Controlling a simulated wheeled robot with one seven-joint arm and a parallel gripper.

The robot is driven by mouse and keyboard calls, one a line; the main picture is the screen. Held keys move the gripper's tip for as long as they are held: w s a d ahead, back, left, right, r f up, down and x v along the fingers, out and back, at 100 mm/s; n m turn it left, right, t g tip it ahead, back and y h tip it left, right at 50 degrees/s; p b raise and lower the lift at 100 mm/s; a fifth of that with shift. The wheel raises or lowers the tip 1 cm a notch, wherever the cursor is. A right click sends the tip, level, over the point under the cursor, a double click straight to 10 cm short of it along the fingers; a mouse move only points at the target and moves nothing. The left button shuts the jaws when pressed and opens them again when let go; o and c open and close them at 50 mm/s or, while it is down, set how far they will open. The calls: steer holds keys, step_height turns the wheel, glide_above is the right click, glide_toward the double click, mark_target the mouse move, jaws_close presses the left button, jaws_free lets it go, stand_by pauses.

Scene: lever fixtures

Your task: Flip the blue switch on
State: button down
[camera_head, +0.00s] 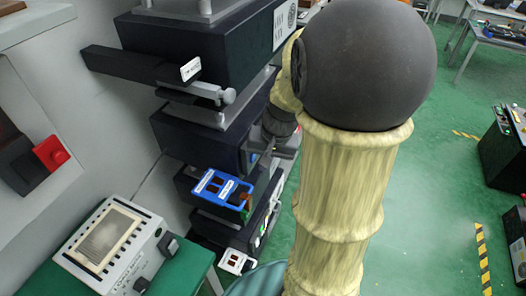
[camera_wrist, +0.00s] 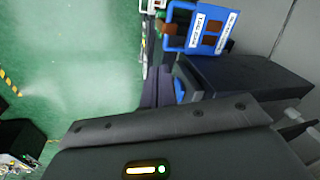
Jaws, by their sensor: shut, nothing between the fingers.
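A bright blue switch frame (camera_head: 222,188) with white labels and dark brown parts sits on the dark equipment stack, left of my arm in the head view. It also shows at the top of the wrist view (camera_wrist: 192,38), where the labels and brown rockers are visible. I cannot tell the switch's on or off position. A smaller blue patch (camera_head: 252,158) lies just above it on the stack. My gripper (camera_head: 284,148) is shut and empty, beside the stack and up and right of the blue frame. Its dark fingers (camera_wrist: 158,88) show in the wrist view, apart from the frame.
Dark boxes (camera_head: 195,45) with a grey lever (camera_head: 222,97) stand above the frame. A pale instrument (camera_head: 112,240) rests on a green-topped table.

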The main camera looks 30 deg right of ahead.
steer(key=w+d+r+m+t+y, duration=0.1)
steer(key=d+r+m, duration=0.2)
steer(key=d, duration=0.5)
steer(key=shift+w+d+r+m+t+y+b, duration=0.3)
steer(key=shift+w+d+m+t, duration=0.1)
steer(key=shift+m, duration=0.2)
steer(key=shift+f, duration=0.1)
steer(key=w+a+f+p, duration=0.2)
steer(key=w+a+f, duration=0.3)
steer(key=f, duration=0.3)
steer(key=shift+w+f, duration=0.3)
steer(key=shift+w, duration=0.4)
steer(key=shift+w, duration=0.1)
